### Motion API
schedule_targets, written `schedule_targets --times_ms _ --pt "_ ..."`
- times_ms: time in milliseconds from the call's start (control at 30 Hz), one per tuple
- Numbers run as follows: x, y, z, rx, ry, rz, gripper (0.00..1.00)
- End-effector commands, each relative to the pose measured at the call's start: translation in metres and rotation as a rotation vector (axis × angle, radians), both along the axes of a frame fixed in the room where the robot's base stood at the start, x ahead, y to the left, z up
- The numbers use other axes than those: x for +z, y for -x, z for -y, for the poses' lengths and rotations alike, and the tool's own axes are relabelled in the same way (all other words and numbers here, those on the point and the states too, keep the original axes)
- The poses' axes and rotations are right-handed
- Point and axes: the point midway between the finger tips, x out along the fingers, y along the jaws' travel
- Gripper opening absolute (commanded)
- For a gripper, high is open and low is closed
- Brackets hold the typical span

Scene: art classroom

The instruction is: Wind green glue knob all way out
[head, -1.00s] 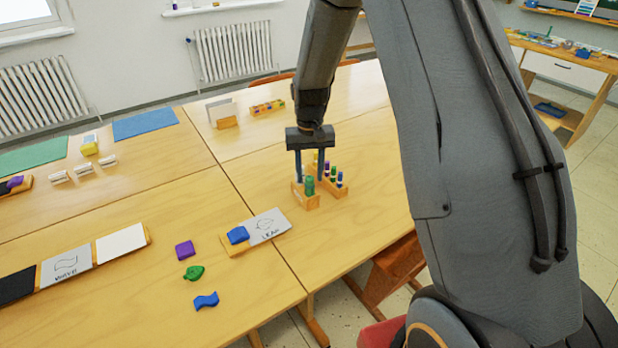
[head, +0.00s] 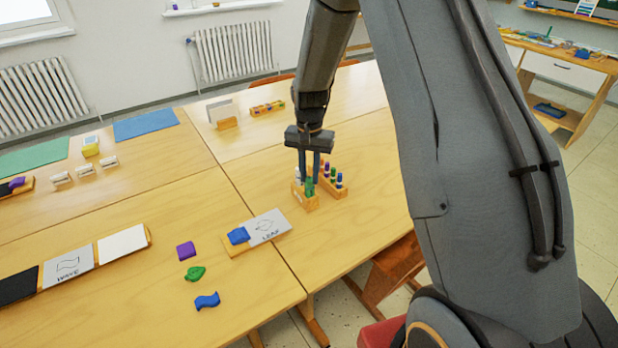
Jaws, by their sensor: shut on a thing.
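The green glue stick (head: 309,187) stands upright in a small wooden block (head: 311,204) on the table. My gripper (head: 309,178) points straight down over that block, with its two dark fingers close together. It is shut on the green glue stick near its top. The fingers hide part of the stick, and I cannot tell how far its knob is wound.
A second wooden rack (head: 342,192) with several coloured sticks stands close to the right. A card marked LEAF (head: 266,228) stands to the left, with a blue piece (head: 238,235) beside it. Purple, green and blue pieces lie on the table's front left.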

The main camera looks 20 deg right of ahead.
Motion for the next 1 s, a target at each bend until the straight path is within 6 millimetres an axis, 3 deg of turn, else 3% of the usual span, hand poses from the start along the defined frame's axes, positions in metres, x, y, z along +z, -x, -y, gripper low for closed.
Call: schedule_targets --times_ms 400,767,800,1000 --pt "0.0003 0.0001 0.0001 -0.506 0.000 0.000 0.11" --pt "-0.0001 -0.0002 0.0001 -0.579 0.000 0.000 0.11" --pt "-0.0001 -0.0002 0.0001 -0.579 0.000 0.000 0.27" --pt "-0.0001 -0.0001 0.0001 -0.577 0.000 0.000 0.61"
